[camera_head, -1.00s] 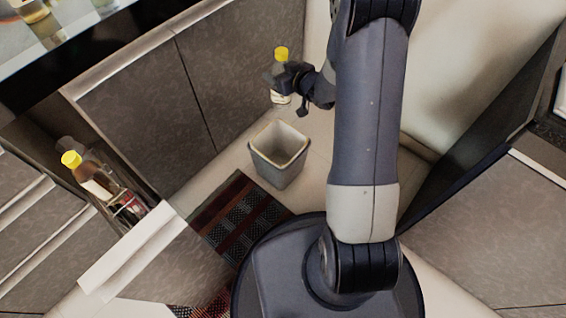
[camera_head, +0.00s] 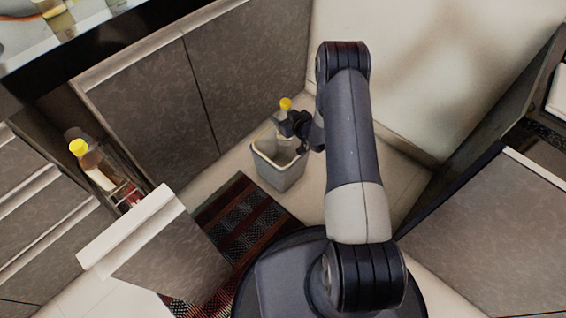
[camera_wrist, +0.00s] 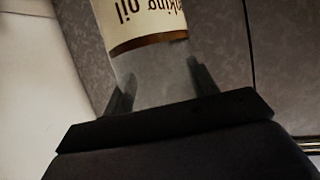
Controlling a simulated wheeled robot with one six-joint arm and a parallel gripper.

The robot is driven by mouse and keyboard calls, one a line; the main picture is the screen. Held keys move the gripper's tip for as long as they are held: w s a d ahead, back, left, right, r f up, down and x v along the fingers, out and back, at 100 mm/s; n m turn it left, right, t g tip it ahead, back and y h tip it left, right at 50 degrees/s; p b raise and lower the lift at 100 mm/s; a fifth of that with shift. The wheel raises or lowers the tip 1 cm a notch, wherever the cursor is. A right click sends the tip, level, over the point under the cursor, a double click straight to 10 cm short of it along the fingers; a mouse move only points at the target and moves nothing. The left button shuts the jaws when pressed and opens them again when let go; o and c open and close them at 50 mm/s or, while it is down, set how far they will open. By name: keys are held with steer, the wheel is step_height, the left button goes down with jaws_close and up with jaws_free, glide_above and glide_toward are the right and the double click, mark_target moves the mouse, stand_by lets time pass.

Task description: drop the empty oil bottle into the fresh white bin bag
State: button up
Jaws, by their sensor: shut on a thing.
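The oil bottle (camera_head: 285,104) has a yellow cap and is upright, cap up, at the bin in the head view. My gripper (camera_head: 287,126) is shut on it. In the wrist view, my gripper's two fingers (camera_wrist: 155,85) flank the clear part of the bottle (camera_wrist: 145,25), whose label reads "oil" upside down. The bin (camera_head: 277,176) is a small grey-white pail with a pale inside, standing on the floor. The bottle is over the bin's back right rim area; its lower part is hidden by my gripper. I cannot make out a separate bag edge.
A striped mat (camera_head: 235,225) lies in front of the bin. An open drawer (camera_head: 135,230) at the left holds another yellow-capped bottle (camera_head: 92,165). Cabinet doors (camera_head: 150,105) stand behind the bin, and a pale wall (camera_head: 430,80) rises at the right.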

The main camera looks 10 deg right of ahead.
steer(key=shift+f+b, duration=1.1)
steer(key=shift+f, duration=1.55)
steer(key=o, duration=1)
steer(key=shift+o, duration=0.2)
steer(key=shift+s, duration=0.1)
steer(key=p+v, duration=0.3)
steer(key=v, duration=0.7)
steer(key=shift+s+d+r, duration=0.2)
steer(key=shift+s+d, duration=0.05)
steer(key=shift+s, duration=0.05)
